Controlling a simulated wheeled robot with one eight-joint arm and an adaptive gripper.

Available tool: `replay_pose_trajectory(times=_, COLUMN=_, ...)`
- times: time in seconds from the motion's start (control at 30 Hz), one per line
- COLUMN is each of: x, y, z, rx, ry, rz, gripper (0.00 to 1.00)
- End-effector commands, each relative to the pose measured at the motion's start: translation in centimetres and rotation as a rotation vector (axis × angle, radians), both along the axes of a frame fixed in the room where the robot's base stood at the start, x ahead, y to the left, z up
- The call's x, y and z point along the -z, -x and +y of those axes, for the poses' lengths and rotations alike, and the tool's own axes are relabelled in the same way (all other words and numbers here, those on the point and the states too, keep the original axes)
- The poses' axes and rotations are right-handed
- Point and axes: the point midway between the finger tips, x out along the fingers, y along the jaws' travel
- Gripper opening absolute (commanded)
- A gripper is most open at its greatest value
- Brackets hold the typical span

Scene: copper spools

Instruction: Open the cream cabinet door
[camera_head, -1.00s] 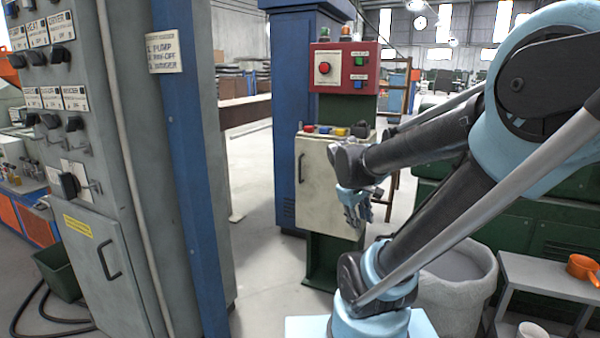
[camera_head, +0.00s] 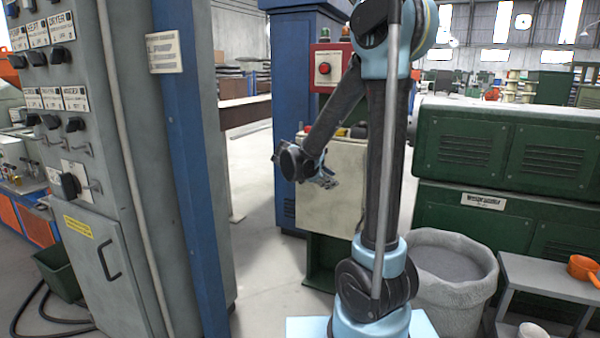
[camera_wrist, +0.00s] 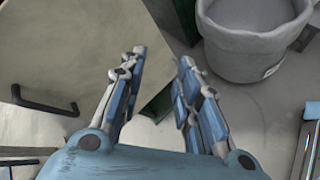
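The cream cabinet (camera_head: 330,212) stands on a green post beyond my arm in the head view. Its door looks closed; my forearm and wrist cover part of its front and its handle there. In the wrist view the cream door (camera_wrist: 75,50) fills the upper left, with its black bar handle (camera_wrist: 45,103) at the left. My gripper (camera_head: 326,180) is in front of the cabinet in the head view. In the wrist view my gripper (camera_wrist: 161,64) is open and empty, its fingers apart. The handle lies left of both fingers, outside the gap between them.
A red control box (camera_head: 323,70) sits above the cabinet, beside a blue column (camera_head: 288,110). A grey bin (camera_head: 450,290) stands at right, also in the wrist view (camera_wrist: 255,40). A grey panel cabinet (camera_head: 90,230) is at left. Floor between it and the cream cabinet is clear.

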Motion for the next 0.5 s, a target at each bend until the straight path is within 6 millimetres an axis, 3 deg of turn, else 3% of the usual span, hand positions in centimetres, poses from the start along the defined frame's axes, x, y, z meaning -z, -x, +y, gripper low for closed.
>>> replay_pose_trajectory(times=0.2, x=0.3, y=-4.2, z=4.2, rx=-0.132, ry=0.197, rz=0.028, gripper=0.31)
replay_pose_trajectory(times=0.5, x=1.5, y=-8.3, z=10.7, rx=-0.281, ry=0.480, rz=0.060, gripper=0.31)
